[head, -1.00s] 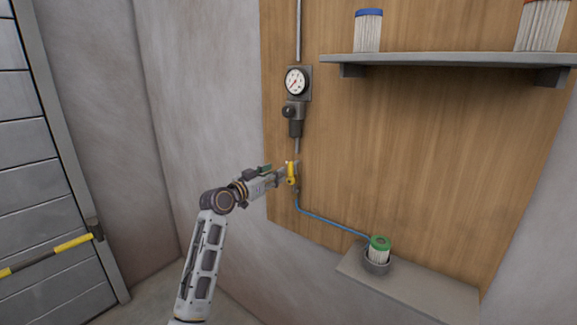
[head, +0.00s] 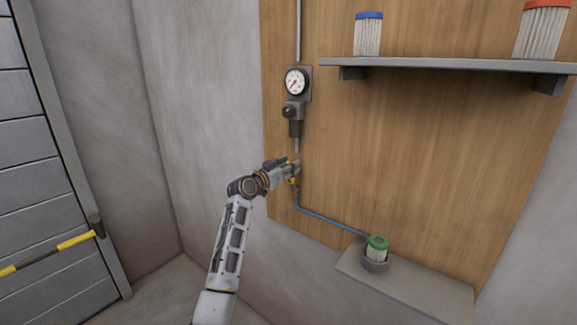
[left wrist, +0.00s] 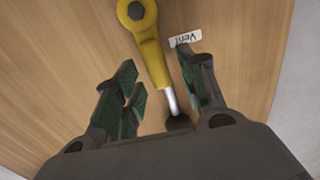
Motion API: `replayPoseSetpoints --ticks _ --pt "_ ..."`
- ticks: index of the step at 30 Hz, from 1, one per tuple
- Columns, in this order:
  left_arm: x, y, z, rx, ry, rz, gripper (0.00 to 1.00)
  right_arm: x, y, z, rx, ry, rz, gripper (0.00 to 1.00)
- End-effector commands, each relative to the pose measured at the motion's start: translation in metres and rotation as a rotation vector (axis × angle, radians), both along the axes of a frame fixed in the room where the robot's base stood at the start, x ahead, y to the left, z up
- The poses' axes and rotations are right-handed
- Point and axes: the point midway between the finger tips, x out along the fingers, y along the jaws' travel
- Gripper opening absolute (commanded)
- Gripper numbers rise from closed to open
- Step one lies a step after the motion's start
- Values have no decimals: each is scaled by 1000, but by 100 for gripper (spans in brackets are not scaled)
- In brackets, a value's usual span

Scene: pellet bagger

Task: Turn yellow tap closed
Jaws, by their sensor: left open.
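The yellow tap (head: 294,181) is on the wooden panel below the regulator, mostly hidden behind my left gripper (head: 288,166) in the head view. In the left wrist view the yellow tap (left wrist: 148,50) shows a round hub at the top and a lever running down to a bright metal rod with a dark end. My left gripper (left wrist: 157,75) is open, with one finger on each side of the lever. The lever is nearer the right finger; I cannot tell whether they touch. A "Vent" label (left wrist: 186,37) is beside the lever. My right gripper is not in view.
A pressure gauge (head: 295,81) and regulator (head: 294,112) are above the tap. A blue hose (head: 330,219) runs from below it to a green-topped filter (head: 377,249) on a low ledge (head: 420,290). A shelf (head: 450,65) with filters is at the upper right.

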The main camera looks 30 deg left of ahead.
Motion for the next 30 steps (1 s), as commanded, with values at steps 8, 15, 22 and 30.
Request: replayPoseSetpoints --ticks 8,15,22,30 --pt "3 0 -1 0 0 0 41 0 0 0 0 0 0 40" --pt "2 0 -1 0 0 0 24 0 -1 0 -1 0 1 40" --pt "2 0 -1 0 0 0 0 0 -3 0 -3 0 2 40" --pt "2 0 -1 2 0 0 0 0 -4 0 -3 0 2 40"
